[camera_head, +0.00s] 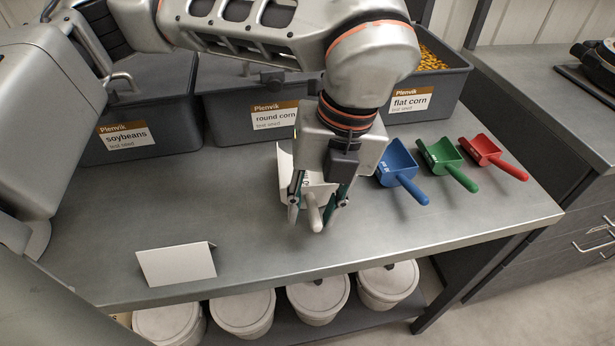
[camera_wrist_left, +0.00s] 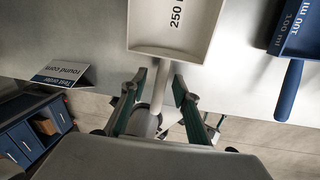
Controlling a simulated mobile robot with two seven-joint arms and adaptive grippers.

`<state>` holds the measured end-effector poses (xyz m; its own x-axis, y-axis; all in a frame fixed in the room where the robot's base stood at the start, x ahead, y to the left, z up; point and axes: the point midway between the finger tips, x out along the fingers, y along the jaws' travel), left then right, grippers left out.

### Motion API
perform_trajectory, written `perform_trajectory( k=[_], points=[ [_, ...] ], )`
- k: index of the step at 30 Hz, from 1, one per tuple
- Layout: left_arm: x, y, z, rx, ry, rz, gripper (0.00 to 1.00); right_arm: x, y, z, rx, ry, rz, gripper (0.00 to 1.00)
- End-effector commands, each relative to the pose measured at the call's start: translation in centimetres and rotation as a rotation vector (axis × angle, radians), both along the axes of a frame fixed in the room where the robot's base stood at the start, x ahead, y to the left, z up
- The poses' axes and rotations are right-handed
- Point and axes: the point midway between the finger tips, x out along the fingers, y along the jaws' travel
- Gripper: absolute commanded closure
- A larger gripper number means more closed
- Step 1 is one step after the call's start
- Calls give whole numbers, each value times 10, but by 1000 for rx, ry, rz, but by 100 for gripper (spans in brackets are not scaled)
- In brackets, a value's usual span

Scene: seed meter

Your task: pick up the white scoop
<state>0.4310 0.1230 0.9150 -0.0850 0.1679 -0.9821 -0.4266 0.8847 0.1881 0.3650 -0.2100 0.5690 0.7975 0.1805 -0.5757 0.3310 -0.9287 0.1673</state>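The white scoop (camera_head: 314,190) lies on the grey bench, its handle toward the front edge, its bowl partly hidden by my left gripper. My right gripper is not in view.
Blue (camera_head: 400,170), green (camera_head: 447,162) and red (camera_head: 490,156) scoops lie to the right. Bins of soybeans (camera_head: 150,155), round corn (camera_head: 240,140) and flat corn (camera_head: 455,85) stand behind. A folded card (camera_head: 177,265) stands front left. Lidded tubs (camera_head: 245,312) sit below.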

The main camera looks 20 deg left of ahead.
Motion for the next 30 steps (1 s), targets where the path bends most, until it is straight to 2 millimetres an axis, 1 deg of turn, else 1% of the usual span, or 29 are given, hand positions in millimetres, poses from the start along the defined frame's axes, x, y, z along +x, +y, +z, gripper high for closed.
perform_trajectory(
  k=[1,7,10,11,23,26,29,30],
  points=[
    [0,0,-3,-1,0,0,70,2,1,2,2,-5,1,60],
    [0,0,-2,-1,-4,-1,70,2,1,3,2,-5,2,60],
    [0,0,-2,-1,-3,0,96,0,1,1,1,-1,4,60],
    [0,0,-2,-1,-3,0,100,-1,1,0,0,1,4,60],
    [0,0,-1,-1,-3,0,100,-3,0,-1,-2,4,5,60],
    [0,0,5,-1,-5,-1,100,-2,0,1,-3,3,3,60],
    [0,0,15,-1,-7,0,100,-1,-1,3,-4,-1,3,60],
    [1,0,21,-1,-9,1,100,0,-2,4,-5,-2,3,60]
  ],
)
